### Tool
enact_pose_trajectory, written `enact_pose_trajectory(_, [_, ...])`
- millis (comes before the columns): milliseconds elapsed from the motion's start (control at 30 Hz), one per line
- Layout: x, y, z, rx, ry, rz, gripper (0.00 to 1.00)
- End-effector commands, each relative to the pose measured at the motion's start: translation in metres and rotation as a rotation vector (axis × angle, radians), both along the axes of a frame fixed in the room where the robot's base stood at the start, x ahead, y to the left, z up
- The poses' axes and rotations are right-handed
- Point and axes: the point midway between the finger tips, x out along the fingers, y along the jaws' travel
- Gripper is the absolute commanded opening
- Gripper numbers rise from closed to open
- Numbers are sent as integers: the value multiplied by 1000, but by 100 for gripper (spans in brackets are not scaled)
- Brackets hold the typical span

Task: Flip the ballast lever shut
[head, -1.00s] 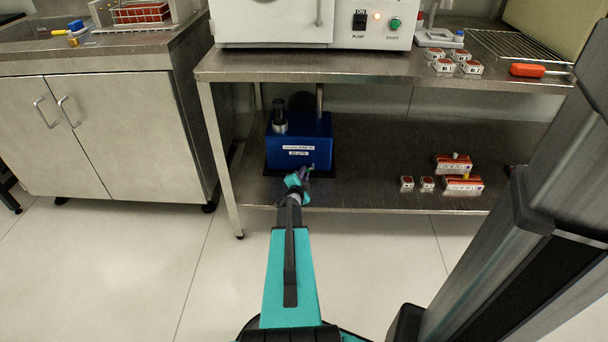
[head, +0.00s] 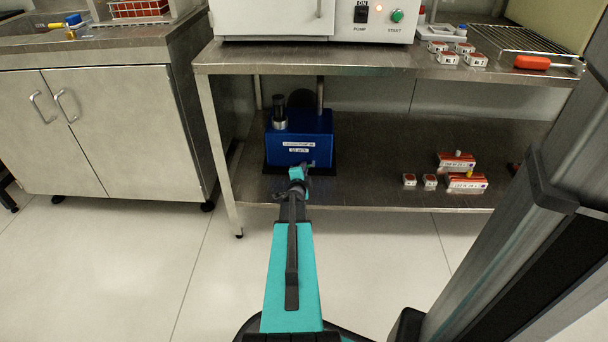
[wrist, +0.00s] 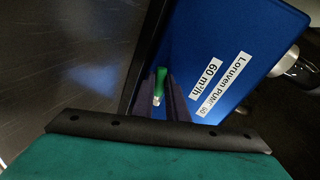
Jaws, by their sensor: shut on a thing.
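The blue pump (head: 300,140) stands on the lower shelf of the steel bench, with labels on its front. It fills the upper right of the wrist view (wrist: 225,50), where its labels read "Loruven PUMP" and "60 m³/h". The ballast lever (wrist: 161,76) is a small green grip with a pale metal end, low on the pump's front. My gripper (head: 304,166) is at the front of the pump, shut on the lever. In the wrist view my gripper (wrist: 168,92) has its dark fingers beside the green grip and partly hides it. The lever is too small to make out in the head view.
Small boxes (head: 463,182) sit on the lower shelf (head: 375,165) to the right. Above is the bench top (head: 350,62), carrying a white machine (head: 290,25). A bench leg (head: 222,165) stands left of my arm. The shelf between pump and boxes is clear.

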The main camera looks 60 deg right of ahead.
Motion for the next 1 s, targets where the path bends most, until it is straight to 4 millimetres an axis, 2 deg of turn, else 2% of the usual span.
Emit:
enact_pose_trajectory(500, [-1,0,6,82,-207,-3,0])
enact_pose_trajectory(1000, [-1,-1,10,97,-244,-3,0])
